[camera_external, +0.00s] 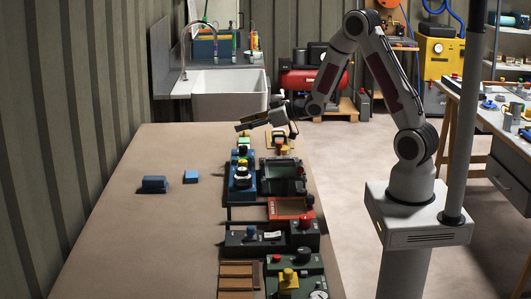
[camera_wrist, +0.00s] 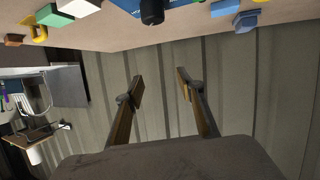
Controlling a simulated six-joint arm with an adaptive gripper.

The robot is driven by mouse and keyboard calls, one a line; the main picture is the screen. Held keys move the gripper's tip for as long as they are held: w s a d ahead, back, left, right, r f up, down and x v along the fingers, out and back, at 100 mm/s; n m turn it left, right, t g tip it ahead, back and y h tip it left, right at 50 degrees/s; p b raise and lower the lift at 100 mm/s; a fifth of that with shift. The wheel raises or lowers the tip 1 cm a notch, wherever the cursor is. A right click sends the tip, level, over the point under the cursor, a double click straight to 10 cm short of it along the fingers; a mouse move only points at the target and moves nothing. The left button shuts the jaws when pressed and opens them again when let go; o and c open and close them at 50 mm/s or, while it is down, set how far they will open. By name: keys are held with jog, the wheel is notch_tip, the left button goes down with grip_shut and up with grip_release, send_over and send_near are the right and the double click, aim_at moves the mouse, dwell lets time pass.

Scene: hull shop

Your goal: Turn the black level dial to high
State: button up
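My gripper (camera_external: 244,124) is raised above the far end of the long bench, pointing left toward the corrugated wall. In the wrist view my gripper (camera_wrist: 160,80) is open, with its two fingers apart and nothing between them. A black knob (camera_wrist: 152,12) on a blue unit shows at the top edge of the wrist view, away from the fingers. In the outside view a black knob (camera_external: 304,253) stands on the dark green panel at the near end. I cannot tell which black knob is the level dial, and no markings are readable. My gripper touches neither knob.
A sink (camera_external: 229,96) stands behind. The bench's left part is mostly clear.

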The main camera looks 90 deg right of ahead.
jog(key=w+d+r+n+t+y, duration=0.2)
jog(key=w+r+n+t+y, duration=0.3)
jog(key=n, duration=0.6)
jog(key=m+g+y, duration=1)
jog(key=m, duration=2.5)
send_near(244, 146)
jog(key=x, duration=0.3)
jog(key=shift+s+d, duration=0.15)
jog(key=shift+s, duration=0.05)
jog(key=shift+w, duration=0.1)
jog(key=shift+x, duration=3.85)
